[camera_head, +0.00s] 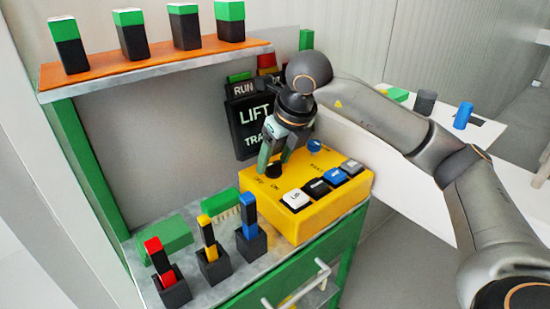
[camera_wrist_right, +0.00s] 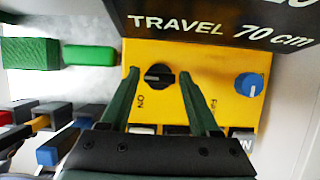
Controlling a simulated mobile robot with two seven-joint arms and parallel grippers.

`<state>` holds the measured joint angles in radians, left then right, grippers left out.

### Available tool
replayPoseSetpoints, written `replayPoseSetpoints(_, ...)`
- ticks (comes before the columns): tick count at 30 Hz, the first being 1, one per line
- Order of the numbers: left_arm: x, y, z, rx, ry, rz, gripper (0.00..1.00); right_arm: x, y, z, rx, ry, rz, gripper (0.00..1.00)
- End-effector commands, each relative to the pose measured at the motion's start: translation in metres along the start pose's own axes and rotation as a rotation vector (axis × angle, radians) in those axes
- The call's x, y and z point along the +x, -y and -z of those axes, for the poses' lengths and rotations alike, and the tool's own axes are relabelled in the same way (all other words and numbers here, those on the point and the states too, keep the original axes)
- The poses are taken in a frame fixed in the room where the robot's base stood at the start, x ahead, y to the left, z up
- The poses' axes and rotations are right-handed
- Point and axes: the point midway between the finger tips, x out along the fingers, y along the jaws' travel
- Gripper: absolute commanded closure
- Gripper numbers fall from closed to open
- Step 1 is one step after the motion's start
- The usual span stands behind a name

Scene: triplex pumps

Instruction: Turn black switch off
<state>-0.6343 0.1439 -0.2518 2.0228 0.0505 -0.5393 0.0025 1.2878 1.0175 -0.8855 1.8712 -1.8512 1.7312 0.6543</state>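The black switch (camera_head: 273,170) is a round rotary knob on top of the yellow control box (camera_head: 325,212), with OFF and ON lettering beside it. In the wrist view the black switch (camera_wrist_right: 158,76) shows a pale mark toward its left side, with ON printed below left. My right gripper (camera_head: 274,157) points down at the knob. In the wrist view its two dark green fingers (camera_wrist_right: 159,74) are apart, one on each side of the knob, with visible gaps. I cannot tell the exact height of the tips. My left gripper is not in view.
A blue knob (camera_head: 315,146) and several push buttons (camera_head: 321,187) share the box top. A black display panel (camera_head: 254,118) stands close behind. Red, yellow and blue tools in black holders (camera_head: 212,262) stand at the front. An orange shelf (camera_head: 150,68) holds several green-topped blocks.

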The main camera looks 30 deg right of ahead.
Motion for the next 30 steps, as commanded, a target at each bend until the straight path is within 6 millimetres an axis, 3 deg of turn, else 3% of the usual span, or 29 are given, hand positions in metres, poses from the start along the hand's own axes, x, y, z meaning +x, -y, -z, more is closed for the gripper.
replayPoseSetpoints(7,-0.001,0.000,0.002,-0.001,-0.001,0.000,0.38,-0.016,0.000,-0.001,0.000,0.002,-0.001,0.38)
replayPoseSetpoints(12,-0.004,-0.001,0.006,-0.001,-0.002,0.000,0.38,-0.053,0.000,-0.002,0.000,0.006,0.000,0.38)
replayPoseSetpoints(24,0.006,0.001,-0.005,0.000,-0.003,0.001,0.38,-0.082,0.001,0.081,0.000,0.001,0.003,0.38)
replayPoseSetpoints(30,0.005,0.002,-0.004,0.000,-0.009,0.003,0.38,-0.093,0.001,0.105,0.001,0.000,0.002,0.38)
